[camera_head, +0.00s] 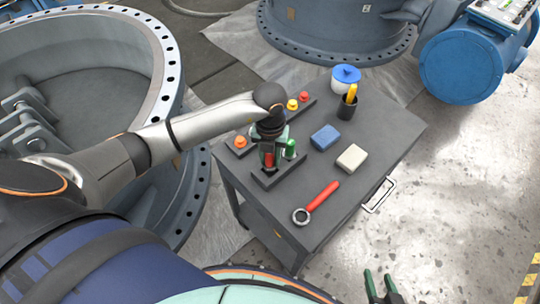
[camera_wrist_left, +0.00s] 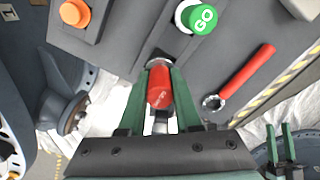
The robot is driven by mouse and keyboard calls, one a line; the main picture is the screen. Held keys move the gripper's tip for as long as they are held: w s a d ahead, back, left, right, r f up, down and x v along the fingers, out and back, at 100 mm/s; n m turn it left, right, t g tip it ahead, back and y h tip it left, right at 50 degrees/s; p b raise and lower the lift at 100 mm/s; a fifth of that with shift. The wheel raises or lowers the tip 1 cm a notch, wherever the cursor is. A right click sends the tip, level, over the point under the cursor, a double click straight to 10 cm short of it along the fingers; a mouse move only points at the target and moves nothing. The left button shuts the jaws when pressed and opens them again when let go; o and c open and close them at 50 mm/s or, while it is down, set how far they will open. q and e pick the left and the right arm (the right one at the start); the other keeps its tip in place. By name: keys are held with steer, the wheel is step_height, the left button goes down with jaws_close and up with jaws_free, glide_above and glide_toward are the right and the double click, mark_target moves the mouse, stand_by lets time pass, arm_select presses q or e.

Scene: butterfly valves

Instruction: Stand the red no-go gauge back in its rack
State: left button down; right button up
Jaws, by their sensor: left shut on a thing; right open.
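The red no-go gauge (camera_head: 268,160) is upright, between the green fingers of my left gripper (camera_head: 268,152), over the dark rack (camera_head: 266,182) on the table. In the left wrist view, the red gauge (camera_wrist_left: 160,90) is held between both fingers of my left gripper (camera_wrist_left: 159,85). My right gripper (camera_head: 383,285) is open and empty, below the table's front edge.
A red-handled ring wrench (camera_head: 316,203) lies in front. Blue (camera_head: 325,137) and beige (camera_head: 352,157) blocks, a pen cup (camera_head: 347,105) and a blue-lidded tub (camera_head: 345,78) are on the right. Blocks with orange (camera_head: 240,141) and red (camera_head: 304,96) knobs stand near my left arm.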

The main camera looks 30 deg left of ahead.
steer(key=shift+d+f, duration=0.15)
steer(key=shift+s, duration=0.3)
stand_by(0.4)
arm_select(q)
steer(key=shift+f, duration=0.25)
arm_select(e)
steer(key=shift+f, duration=0.2)
arm_select(q)
steer(key=shift+f+b, duration=0.35)
steer(key=shift+b, duration=0.05)
steer(key=shift+f, duration=0.15)
arm_select(e)
steer(key=shift+w+f, duration=0.1)
steer(key=shift+f, duration=0.2)
steer(key=shift+w+r, duration=0.15)
arm_select(q)
steer(key=shift+f+b, duration=0.3)
steer(key=shift+f, duration=0.1)
arm_select(e)
steer(key=shift+f, duration=0.3)
steer(key=shift+s, duration=0.2)
